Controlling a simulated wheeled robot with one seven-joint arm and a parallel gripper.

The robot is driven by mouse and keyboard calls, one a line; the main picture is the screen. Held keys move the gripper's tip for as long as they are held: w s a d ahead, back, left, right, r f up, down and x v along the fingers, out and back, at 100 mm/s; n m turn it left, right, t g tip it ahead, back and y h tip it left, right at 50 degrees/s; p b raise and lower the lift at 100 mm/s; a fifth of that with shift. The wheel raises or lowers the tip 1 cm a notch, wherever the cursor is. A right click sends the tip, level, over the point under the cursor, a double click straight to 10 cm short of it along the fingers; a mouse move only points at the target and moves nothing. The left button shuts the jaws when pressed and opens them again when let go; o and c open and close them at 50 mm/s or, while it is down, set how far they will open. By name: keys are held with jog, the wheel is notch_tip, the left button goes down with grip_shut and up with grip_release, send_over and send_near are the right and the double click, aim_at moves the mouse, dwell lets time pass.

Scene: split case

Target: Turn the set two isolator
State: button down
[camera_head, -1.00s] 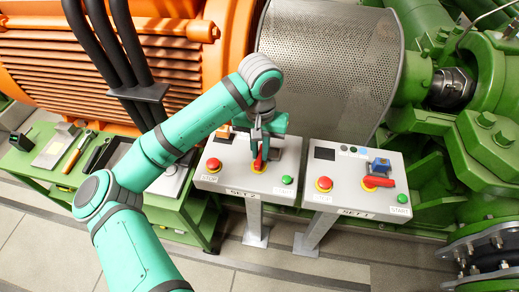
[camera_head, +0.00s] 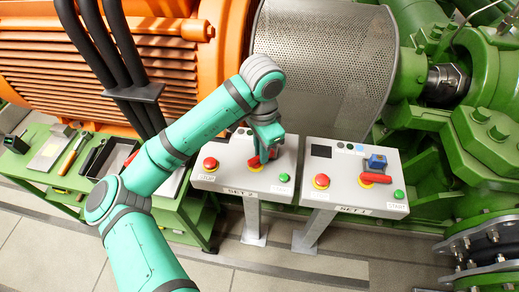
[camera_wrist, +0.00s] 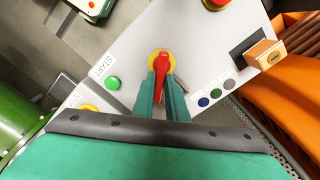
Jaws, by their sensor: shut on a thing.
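The SET 2 panel (camera_head: 230,178) is a pale sloped box on a post. Its isolator is a red handle (camera_wrist: 161,72) on a yellow disc (camera_wrist: 168,56). My gripper (camera_head: 264,152) is over the panel. In the wrist view, its two teal fingers (camera_wrist: 163,92) are shut on the red handle, one on each side. The handle's outer end lies between them. In the head view the gripper hides most of the handle, and a bit of red shows beside the fingers.
SET 2 also carries a red stop button (camera_head: 210,163), a green start button (camera_head: 284,177) and an orange block (camera_wrist: 266,53). The SET 1 panel (camera_head: 340,191) stands close on the right, with its own red handle (camera_head: 375,179) and a blue piece (camera_head: 377,161). A perforated guard (camera_head: 320,60) rises behind.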

jog(key=m, duration=0.3)
jog(key=shift+s+d+m, duration=0.1)
jog(key=shift+s+m, duration=0.15)
jog(key=shift+m, duration=0.05)
jog(key=shift+s+r+m, duration=0.1)
jog(key=shift+s+m, duration=0.05)
jog(key=shift+m, duration=0.85)
jog(key=shift+s+m, duration=0.15)
jog(key=shift+m, duration=0.85)
jog(key=c, duration=1.8)
grip_release()
jog(key=shift+s, duration=0.1)
jog(key=shift+o, duration=0.2)
notch_tip(320, 180, up, 11)
jog(key=shift+f, duration=0.2)
